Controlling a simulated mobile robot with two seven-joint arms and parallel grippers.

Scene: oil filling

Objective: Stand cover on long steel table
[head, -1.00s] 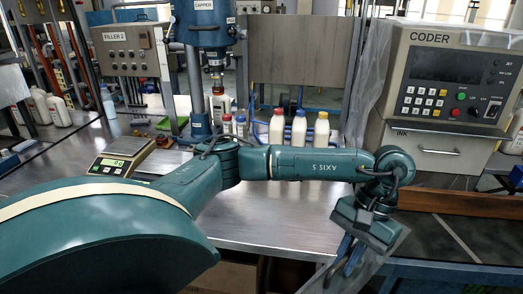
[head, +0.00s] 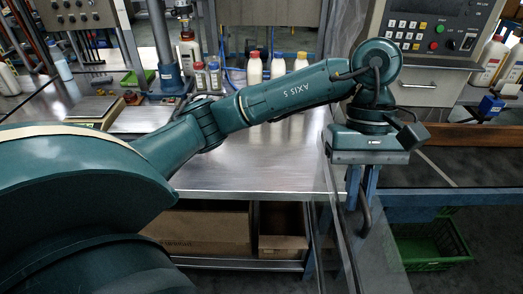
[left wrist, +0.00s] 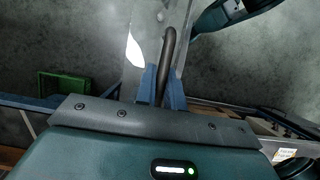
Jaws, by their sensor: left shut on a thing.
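My left gripper (head: 362,190) points down at the right end of the long steel table (head: 265,178), its blue fingers shut on the dark bar handle of the cover. The cover (head: 342,240) is a clear, see-through panel, seen nearly edge-on and hanging below the gripper, beside the table's right end. Its outline is faint, and I cannot tell whether it touches the table edge. In the left wrist view the fingers (left wrist: 162,88) close around the dark handle (left wrist: 168,50), with the pale panel beside it. My right gripper is not in view.
Several bottles (head: 254,68) stand at the table's back, and a scale (head: 95,112) at its left. Cardboard boxes (head: 205,228) sit on the shelf below. The coder (head: 440,45) stands back right; a green crate (head: 432,243) is low right. The table's front middle is clear.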

